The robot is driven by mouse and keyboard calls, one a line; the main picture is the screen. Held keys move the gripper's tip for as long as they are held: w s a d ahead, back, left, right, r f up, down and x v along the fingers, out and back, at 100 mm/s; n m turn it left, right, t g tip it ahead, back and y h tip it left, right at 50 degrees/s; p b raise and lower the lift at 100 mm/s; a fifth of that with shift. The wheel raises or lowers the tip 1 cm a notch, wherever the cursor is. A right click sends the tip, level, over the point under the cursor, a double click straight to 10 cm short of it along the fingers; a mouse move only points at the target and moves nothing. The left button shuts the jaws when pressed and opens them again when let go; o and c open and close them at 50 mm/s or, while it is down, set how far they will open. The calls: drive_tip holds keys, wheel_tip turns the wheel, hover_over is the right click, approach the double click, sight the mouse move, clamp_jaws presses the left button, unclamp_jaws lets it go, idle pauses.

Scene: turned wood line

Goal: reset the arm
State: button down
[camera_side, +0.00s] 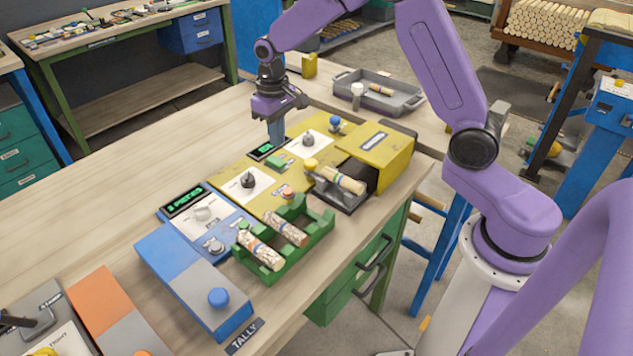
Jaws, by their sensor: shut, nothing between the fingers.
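My purple arm reaches over the wooden bench from the right. My gripper (276,132) points down above the far end of the yellow control panel (262,190). Its fingers are shut with nothing between them. The fingertips are close to the small dark display on that panel; I cannot tell if they touch it.
A green rack (318,222) holds two turned wood pieces. Another piece (342,180) lies at the yellow box's mouth (385,155). A blue tally unit (190,285) stands at the front. A grey tray (402,101) sits behind.

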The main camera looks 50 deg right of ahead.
drive_tip(key=s+a+r+n, duration=0.3)
drive_tip(key=s, duration=0.6)
drive_tip(key=s+a+r+n, duration=0.3)
drive_tip(key=s, duration=0.6)
drive_tip(key=s+d+n, duration=0.2)
drive_tip(key=s, duration=0.6)
drive_tip(key=s+d+n, duration=0.3)
drive_tip(key=s, duration=0.6)
drive_tip(key=shift+d, duration=0.15)
drive_tip(key=shift+r, duration=0.1)
